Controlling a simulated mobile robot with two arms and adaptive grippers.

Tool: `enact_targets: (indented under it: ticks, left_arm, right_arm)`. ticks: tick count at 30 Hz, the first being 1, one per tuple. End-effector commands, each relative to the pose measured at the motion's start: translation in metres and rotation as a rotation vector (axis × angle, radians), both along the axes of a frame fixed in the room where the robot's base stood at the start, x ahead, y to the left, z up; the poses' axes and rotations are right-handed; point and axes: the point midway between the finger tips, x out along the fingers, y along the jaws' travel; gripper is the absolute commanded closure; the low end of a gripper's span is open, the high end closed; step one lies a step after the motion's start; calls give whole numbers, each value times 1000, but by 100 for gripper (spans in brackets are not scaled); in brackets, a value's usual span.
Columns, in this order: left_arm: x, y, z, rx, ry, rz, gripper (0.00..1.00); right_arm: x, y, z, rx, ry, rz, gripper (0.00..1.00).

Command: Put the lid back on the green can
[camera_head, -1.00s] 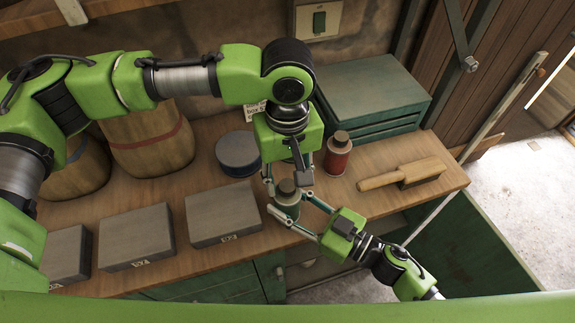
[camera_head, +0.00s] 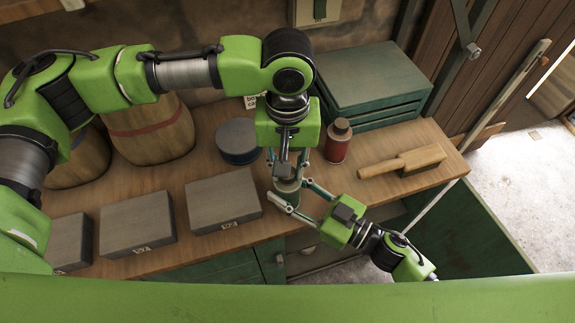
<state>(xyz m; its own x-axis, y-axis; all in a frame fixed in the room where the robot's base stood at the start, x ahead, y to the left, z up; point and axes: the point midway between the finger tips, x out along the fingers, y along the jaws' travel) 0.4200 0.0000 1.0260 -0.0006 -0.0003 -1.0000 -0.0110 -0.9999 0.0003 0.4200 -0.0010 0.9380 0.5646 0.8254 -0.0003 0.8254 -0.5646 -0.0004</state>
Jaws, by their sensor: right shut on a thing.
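The small green can (camera_head: 288,188) is near the bench's front edge, and its top is mostly hidden by my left gripper. My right gripper (camera_head: 297,199) reaches in from the lower right and is shut on the can, one finger on each side. My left gripper (camera_head: 284,172) points down from above, its dark finger pad right over the can's top. I cannot tell whether it is open or shut, or whether it touches the can. I cannot make out the lid apart from the can and the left gripper.
A red can (camera_head: 338,141) stands close on the right, with a wooden brush (camera_head: 403,163) beyond it. A round blue-grey tin (camera_head: 237,138) stands on the left. Grey blocks (camera_head: 222,199) line the bench front. Green cases (camera_head: 372,80) stand behind.

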Motion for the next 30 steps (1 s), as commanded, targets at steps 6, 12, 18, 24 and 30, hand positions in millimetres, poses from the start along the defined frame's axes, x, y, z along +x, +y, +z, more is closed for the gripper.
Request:
enact_targets:
  ticks: [6,12,18,24,30]
  left_arm:
    - [-1,0,0,-2,1,-437,100]
    - [0,0,-1,-2,0,-842,100]
    - [0,0,-1,-2,0,-1248,100]
    - [0,0,-1,-1,0,-1655,100]
    - [0,0,-1,0,0,-2063,100]
  right_arm:
    - [0,0,1,2,-1,1,100]
    - [0,0,1,1,-1,1,100]
    - [0,0,1,1,-1,1,100]
    - [0,0,1,1,-1,1,100]
    - [0,0,1,1,-1,1,100]
